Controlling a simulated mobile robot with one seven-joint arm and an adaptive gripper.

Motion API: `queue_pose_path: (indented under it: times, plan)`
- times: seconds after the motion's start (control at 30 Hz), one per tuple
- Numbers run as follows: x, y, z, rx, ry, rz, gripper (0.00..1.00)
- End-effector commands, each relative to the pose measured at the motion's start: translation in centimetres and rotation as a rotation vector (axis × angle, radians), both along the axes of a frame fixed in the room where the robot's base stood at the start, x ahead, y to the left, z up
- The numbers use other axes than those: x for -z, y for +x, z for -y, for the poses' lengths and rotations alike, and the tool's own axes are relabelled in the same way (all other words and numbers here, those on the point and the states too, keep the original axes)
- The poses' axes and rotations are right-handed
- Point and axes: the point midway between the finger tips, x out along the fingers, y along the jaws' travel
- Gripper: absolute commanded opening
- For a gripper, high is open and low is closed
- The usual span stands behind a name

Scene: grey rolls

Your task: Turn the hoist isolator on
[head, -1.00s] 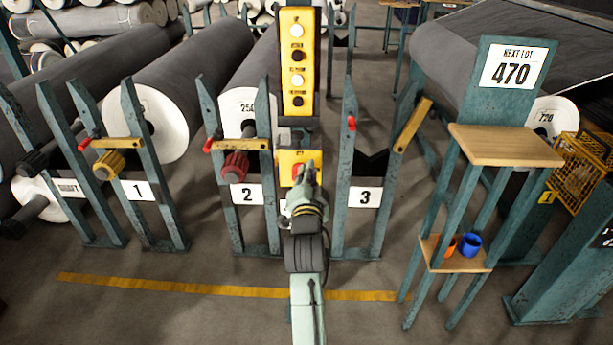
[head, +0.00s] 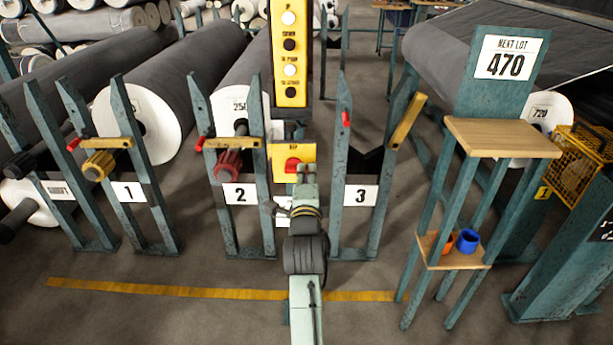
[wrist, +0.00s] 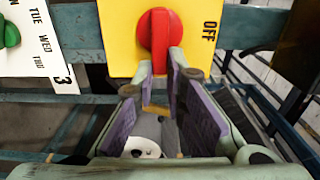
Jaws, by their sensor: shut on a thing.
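The hoist isolator is a yellow plate (head: 309,152) with a red knob (head: 290,165), on the post below the tall yellow button box. In the wrist view the yellow plate (wrist: 118,35) fills the top middle. Its red knob (wrist: 159,38) stands lengthwise up the picture, with "OFF" printed sideways to the right of it. My gripper (head: 304,172) is in front of the plate. In the wrist view my gripper (wrist: 164,68) has its fingertips closed on the lower end of the knob.
The tall yellow button box (head: 290,60) is above the isolator. A white day card (wrist: 35,40) with a green knob is beside it. Roll stands 2 (head: 241,194) and 3 (head: 361,195) flank the post. A wooden-topped stand (head: 500,138) is at right, holding blue and orange cups.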

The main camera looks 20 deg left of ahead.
Motion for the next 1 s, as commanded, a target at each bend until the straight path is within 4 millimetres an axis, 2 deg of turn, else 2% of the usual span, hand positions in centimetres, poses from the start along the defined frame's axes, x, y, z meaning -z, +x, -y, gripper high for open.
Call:
queue_pose_path:
  times: [0.53, 0.57, 0.6, 0.83, 1.0]
  plan:
    - [0.21, -0.01, 0.01, 0.000, 0.019, -0.009, 0.00]
    - [0.21, -0.01, 0.01, 0.000, 0.019, -0.009, 0.13]
    - [0.21, -0.01, 0.01, 0.000, 0.019, -0.009, 0.16]
    - [0.14, 0.00, 0.00, 0.000, 0.020, -0.008, 0.31]
    - [0.11, 0.00, 0.00, 0.000, 0.020, -0.007, 0.32]
